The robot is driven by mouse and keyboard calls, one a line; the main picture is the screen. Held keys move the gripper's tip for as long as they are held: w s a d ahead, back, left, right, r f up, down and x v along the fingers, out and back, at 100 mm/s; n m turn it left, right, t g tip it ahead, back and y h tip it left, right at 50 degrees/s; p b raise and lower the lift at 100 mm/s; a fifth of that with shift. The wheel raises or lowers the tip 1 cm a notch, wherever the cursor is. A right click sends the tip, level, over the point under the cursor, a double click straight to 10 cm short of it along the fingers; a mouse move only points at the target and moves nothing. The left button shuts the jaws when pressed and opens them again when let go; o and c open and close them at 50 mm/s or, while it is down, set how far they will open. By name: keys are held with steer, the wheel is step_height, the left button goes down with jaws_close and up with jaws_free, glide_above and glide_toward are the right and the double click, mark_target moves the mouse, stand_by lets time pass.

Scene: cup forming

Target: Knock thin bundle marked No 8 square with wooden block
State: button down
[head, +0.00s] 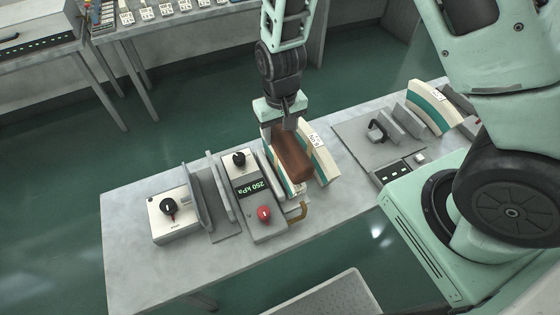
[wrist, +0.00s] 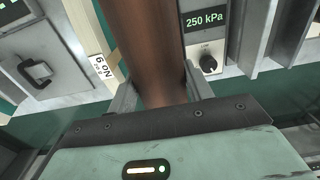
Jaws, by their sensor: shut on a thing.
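My gripper (head: 287,118) points down over the table and is shut on the brown wooden block (head: 292,158). In the wrist view the block (wrist: 153,45) runs up between the two fingers (wrist: 160,92). A cream bundle with a green band (head: 322,158) stands just right of the block. In the wrist view its white tag (wrist: 101,72) shows "No" and a digit, 6 or 9. Another cream and green bundle (head: 268,168) shows at the block's left, partly hidden by it. A small tag (head: 299,188) below the block is too small to read, so I cannot pick out No 8.
A grey unit reading 250 kPa (head: 250,188) with a red knob stands left of the block. A white box with a black knob (head: 170,218) stands further left. At right are a plate with a black handle (head: 377,130) and another bundle (head: 435,108). The table's front left is bare.

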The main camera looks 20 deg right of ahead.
step_height(320, 180, down, 4)
steer(key=b, duration=0.2)
steer(key=shift+r+b, duration=0.15)
steer(key=shift+b, duration=0.25)
steer(key=shift+r, duration=0.1)
steer(key=shift+r+p, duration=1.7)
steer(key=shift+r, duration=0.15)
step_height(320, 180, up, 5)
steer(key=p, duration=0.4)
